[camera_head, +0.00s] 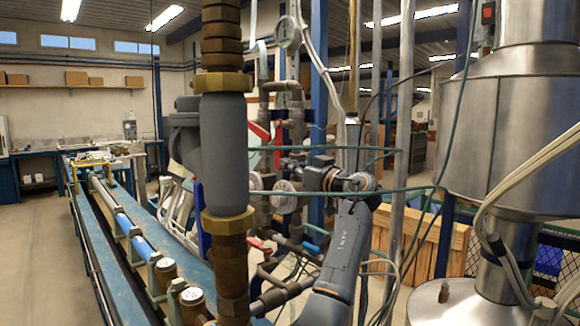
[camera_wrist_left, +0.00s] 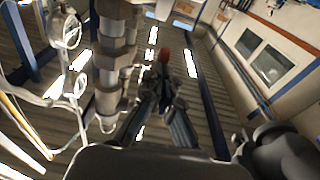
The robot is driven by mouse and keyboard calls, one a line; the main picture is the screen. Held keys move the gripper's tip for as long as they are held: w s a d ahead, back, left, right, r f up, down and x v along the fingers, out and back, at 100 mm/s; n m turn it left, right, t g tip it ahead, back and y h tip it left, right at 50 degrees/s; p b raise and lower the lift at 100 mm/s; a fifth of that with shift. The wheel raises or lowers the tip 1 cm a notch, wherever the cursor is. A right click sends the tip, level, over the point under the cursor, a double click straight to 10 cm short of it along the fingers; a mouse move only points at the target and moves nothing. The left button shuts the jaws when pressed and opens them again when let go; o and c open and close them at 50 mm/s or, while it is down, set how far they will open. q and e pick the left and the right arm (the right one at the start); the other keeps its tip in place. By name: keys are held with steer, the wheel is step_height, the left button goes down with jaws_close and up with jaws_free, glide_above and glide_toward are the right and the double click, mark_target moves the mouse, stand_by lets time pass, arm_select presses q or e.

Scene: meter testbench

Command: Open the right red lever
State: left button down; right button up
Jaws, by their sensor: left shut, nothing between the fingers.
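A red lever (camera_head: 259,131) shows on the pipework just right of the thick grey and brown pipe. A second red part (camera_head: 277,134) stands close to its right, partly hidden among pipes. A lower red lever (camera_head: 257,244) sits on a valve below. My left gripper (camera_head: 286,166) is shut and empty, a little below and right of the upper red parts. In the left wrist view, the closed fingers (camera_wrist_left: 163,88) point at a red end (camera_wrist_left: 164,55) just beyond them; I cannot tell whether they touch. My right gripper is not in view.
The thick vertical pipe (camera_head: 224,150) stands in front and hides part of the valves. Gauges (camera_head: 285,198), thin green tubes and pipes crowd the space around the gripper. A large steel tank (camera_head: 500,130) stands at right. A blue bench (camera_head: 100,240) runs along the left.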

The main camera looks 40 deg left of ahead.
mark_target(282, 123)
arm_select(q)
step_height(282, 123, up, 10)
steer(key=shift+s+a+f, duration=0.1)
steer(key=shift+f, duration=0.15)
steer(key=shift+r, duration=0.25)
